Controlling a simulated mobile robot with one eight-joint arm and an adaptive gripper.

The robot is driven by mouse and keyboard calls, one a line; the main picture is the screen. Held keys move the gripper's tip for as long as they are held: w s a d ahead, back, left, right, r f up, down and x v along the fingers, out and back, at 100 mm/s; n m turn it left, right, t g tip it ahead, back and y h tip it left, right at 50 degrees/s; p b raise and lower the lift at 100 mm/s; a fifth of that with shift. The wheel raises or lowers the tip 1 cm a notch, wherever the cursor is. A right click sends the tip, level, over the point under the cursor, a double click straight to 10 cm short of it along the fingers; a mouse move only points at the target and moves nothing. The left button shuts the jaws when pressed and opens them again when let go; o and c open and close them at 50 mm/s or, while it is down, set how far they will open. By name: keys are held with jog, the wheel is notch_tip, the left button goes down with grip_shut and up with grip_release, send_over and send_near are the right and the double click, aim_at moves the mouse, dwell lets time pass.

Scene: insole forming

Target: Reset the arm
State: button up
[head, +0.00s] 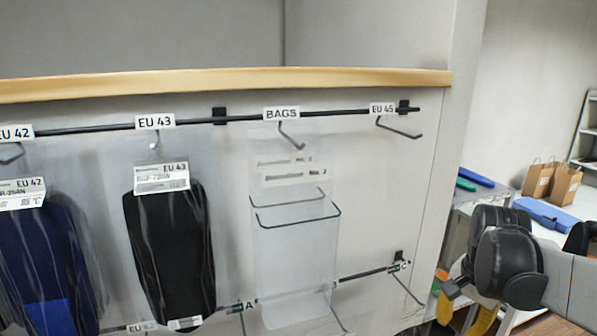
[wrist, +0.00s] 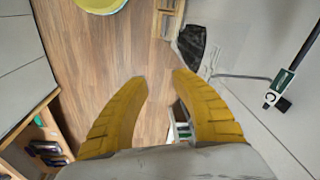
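My gripper (wrist: 160,77) shows its two yellow fingers in the wrist view, spread apart with only wood floor between them. It is open and empty. In the head view my arm (head: 506,262) comes in from the right edge, grey and black. Its yellow fingers (head: 463,316) point down at the lower right, to the right of the hanging rack panel (head: 428,200); part of the gripper is cut off by the bottom edge.
Packaged insoles, one black (head: 170,245) and one blue (head: 40,255), hang on the rack's hooks. A clear empty holder (head: 296,245) hangs under the BAGS label. Behind my arm is a table with paper bags (head: 538,180) and a blue case (head: 552,215). A yellow round object (wrist: 98,5) is on the floor.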

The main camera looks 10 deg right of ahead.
jog(key=s+a+f+n+t+b, duration=0.1)
jog(key=a+f+n+t+b, duration=0.1)
jog(key=a+n, duration=0.4)
jog(key=s+a+f+n+t+b, duration=0.1)
jog(key=a+f+n+t+b, duration=0.2)
jog(key=a, duration=1.4)
jog(key=n+b, duration=0.1)
jog(key=n, duration=0.3)
jog(key=shift+s+t+y+b, duration=0.3)
jog(key=shift+t+y+b, duration=0.1)
jog(key=shift+f, duration=0.1)
